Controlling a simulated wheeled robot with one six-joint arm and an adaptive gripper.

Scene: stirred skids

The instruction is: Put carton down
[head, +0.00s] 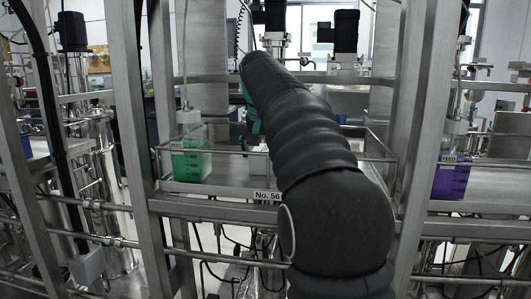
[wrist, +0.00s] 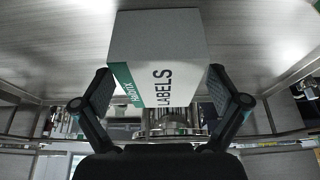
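The carton (wrist: 158,38) is a pale box with a green stripe and the word LABELS on its near face, in the middle of the wrist view. My gripper (wrist: 160,78) has one dark finger at each side of the carton, with the fingertips against its side edges. It looks shut on the carton. A steel surface lies beyond the carton; I cannot tell whether the carton touches it. In the head view, my dark arm reaches over the steel skid deck (head: 222,181) and hides the gripper and most of what it holds.
A green-filled container (head: 191,163) stands at the left of the deck, and a purple-filled one (head: 450,180) stands on the skid to the right. Steel uprights (head: 133,110) and thin rails frame the deck. A No. 56 plate (head: 266,195) marks its front edge.

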